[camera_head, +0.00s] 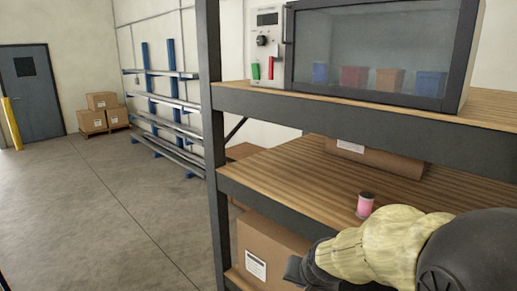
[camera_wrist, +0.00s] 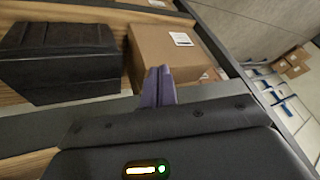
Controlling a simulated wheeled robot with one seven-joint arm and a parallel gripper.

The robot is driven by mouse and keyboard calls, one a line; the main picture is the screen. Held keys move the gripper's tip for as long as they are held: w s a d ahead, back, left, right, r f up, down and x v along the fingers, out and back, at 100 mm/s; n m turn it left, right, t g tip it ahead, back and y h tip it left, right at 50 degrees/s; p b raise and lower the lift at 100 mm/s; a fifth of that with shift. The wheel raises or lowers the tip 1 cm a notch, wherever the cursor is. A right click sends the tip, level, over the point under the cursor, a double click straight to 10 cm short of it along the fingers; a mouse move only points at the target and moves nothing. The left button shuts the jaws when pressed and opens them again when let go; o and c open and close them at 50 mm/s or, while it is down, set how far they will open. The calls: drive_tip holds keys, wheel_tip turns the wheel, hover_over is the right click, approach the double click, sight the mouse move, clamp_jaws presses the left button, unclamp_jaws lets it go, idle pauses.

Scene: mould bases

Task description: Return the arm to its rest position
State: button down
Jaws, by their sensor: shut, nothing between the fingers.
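My gripper (camera_wrist: 159,73) is shut and empty. Its two fingers stand together in the middle of the wrist view, in front of a cardboard box (camera_wrist: 178,50). I cannot tell whether they touch it. In the head view my arm, partly in a pale yellow cover, reaches in from the lower right, in front of the lower shelves. Its dark end (camera_head: 296,268) shows at the bottom beside a labelled cardboard box (camera_head: 268,248); the fingertips are not clear there.
A pink spool (camera_head: 365,206) stands on the middle shelf (camera_head: 290,183) close to my arm. A glass-fronted cabinet (camera_head: 375,50) sits on the upper shelf. A black case (camera_wrist: 60,60) lies left of my fingers. The floor (camera_head: 100,200) left of the rack post (camera_head: 212,150) is clear.

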drive_tip(key=s+d+f+n+g, duration=0.1)
drive_tip(key=s+d+f, duration=0.1)
drive_tip(key=s, duration=0.4)
drive_tip(key=s+d+f+n+g+h, duration=0.1)
drive_tip(key=s+d+f+n+g, duration=0.1)
drive_tip(key=s, duration=0.4)
drive_tip(key=shift+s+d+f+g, duration=0.2)
drive_tip(key=shift+d+f+g, duration=0.15)
drive_tip(key=shift+f, duration=0.55)
drive_tip(key=shift+d, duration=0.1)
